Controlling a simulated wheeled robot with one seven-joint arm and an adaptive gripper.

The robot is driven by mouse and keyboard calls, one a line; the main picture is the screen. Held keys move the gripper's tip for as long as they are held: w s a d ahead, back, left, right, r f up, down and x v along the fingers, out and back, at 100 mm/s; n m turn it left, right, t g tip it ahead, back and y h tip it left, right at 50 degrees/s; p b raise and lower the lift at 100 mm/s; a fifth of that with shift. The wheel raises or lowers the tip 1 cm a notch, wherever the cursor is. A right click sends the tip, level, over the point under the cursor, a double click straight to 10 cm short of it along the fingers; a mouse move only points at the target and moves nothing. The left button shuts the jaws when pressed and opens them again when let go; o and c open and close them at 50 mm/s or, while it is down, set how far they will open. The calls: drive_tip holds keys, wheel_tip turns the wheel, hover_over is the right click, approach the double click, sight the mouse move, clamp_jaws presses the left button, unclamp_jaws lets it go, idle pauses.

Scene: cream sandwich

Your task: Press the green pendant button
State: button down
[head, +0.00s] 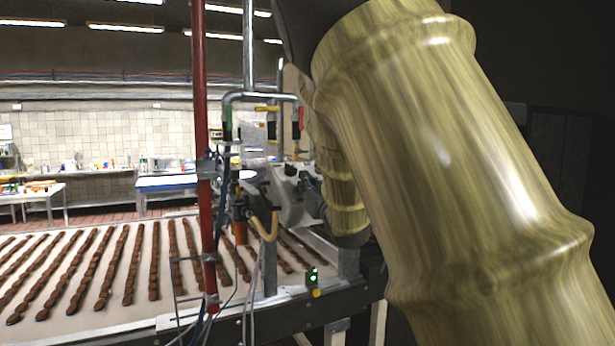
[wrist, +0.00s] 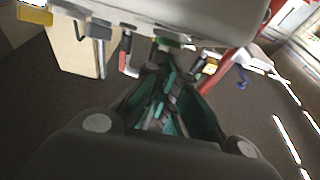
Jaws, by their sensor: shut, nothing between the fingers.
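A grey pipe frame in the head view carries a small green hanging piece (head: 228,122) at its left end and a red one (head: 301,118) at its right end. A separate small dark box with a lit green face (head: 312,277) sits at the conveyor's front edge. I cannot tell which is the pendant button. My gripper (wrist: 168,52) is shut and empty in the wrist view. A small green part (wrist: 173,43) shows right by its fingertips, under a large grey body; contact cannot be told. My arm hides the gripper in the head view.
A conveyor (head: 95,313) with rows of brown bars fills the lower left. A red post (head: 201,140) stands before it. In the wrist view, a red-handled part (wrist: 127,58) and a yellow part (wrist: 210,68) flank the fingers.

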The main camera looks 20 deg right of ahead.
drive_tip(key=shift+f, duration=0.1)
idle(0.3)
drive_tip(key=shift+w+f+b, duration=0.3)
drive_tip(key=shift+f+b, duration=0.5)
drive_tip(key=shift+b, duration=0.35)
drive_tip(key=shift+f, duration=0.1)
drive_tip(key=s+r+b, duration=0.1)
drive_tip(key=s+b, duration=0.2)
drive_tip(key=s, duration=0.8)
drive_tip(key=shift+s+d+r, duration=0.15)
drive_tip(key=shift+s+d, duration=0.1)
drive_tip(key=shift+d, duration=0.2)
drive_tip(key=shift+s+r, duration=0.1)
idle(0.9)
